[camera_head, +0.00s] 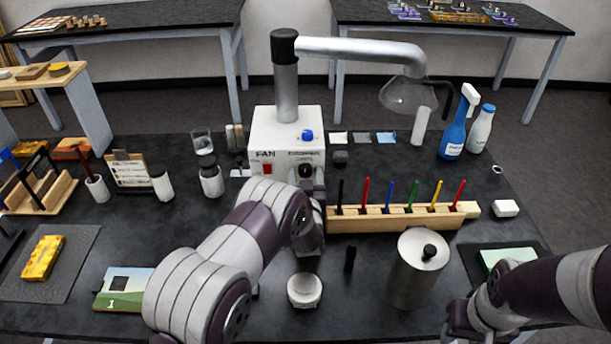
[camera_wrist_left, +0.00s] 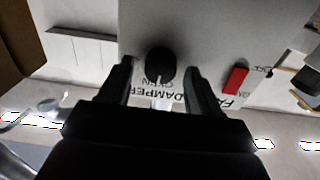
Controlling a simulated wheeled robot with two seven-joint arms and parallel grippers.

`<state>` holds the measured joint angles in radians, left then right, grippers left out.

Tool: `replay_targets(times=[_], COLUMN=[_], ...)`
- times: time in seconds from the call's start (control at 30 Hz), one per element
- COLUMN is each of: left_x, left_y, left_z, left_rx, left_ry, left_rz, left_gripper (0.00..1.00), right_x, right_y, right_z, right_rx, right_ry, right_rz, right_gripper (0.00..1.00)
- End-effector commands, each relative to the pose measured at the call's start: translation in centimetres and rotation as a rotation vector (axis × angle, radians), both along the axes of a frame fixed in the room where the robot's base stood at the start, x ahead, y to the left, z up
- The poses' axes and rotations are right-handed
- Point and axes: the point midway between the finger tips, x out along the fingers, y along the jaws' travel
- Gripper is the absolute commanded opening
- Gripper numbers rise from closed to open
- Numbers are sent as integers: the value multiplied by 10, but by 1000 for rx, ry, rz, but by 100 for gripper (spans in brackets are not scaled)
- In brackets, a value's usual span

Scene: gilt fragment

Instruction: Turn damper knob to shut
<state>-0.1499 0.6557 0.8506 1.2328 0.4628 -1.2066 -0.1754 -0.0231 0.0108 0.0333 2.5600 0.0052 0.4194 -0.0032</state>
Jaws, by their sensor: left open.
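The damper knob is a black round knob (camera_wrist_left: 161,66) on the front of the white fan box (camera_head: 268,128). In the wrist view it carries a white pointer mark directed toward the "OPEN" label, which appears upside down above "DAMPER". The knob also shows in the head view (camera_head: 306,171), partly covered by my left wrist. My left gripper (camera_wrist_left: 160,80) is open, with one finger on each side of the knob. I cannot tell whether the fingers touch it. My right gripper (camera_head: 468,320) is at the lower right, away from the box; its fingers are unclear.
A red fan switch (camera_wrist_left: 235,79) sits beside the knob. A metal arm (camera_head: 360,50) with a clear hood (camera_head: 405,95) rises from the box. A wooden rack (camera_head: 395,218) of coloured tools and a steel canister (camera_head: 418,275) stand to the right.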

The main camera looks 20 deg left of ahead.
Motion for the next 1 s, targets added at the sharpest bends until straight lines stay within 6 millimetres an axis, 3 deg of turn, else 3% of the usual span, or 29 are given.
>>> replay_targets(times=[0.17,0.33,0.37,0.67,1.0], left_x=[0,0,0,0,0], left_y=[0,0,0,0,-1], left_z=[0,0,0,0,-1], left_rx=[0,0,0,28,235], left_ry=[0,0,0,8,66], left_rz=[0,0,0,0,-1], left_gripper=[63,11,8,8,8], right_x=[0,0,0,0,0], right_y=[0,0,0,0,0], right_z=[0,0,0,-2,-11], right_rx=[0,0,0,0,0], right_ry=[0,0,0,0,0], right_rz=[0,0,0,0,0], right_gripper=[43,43,43,43,43])
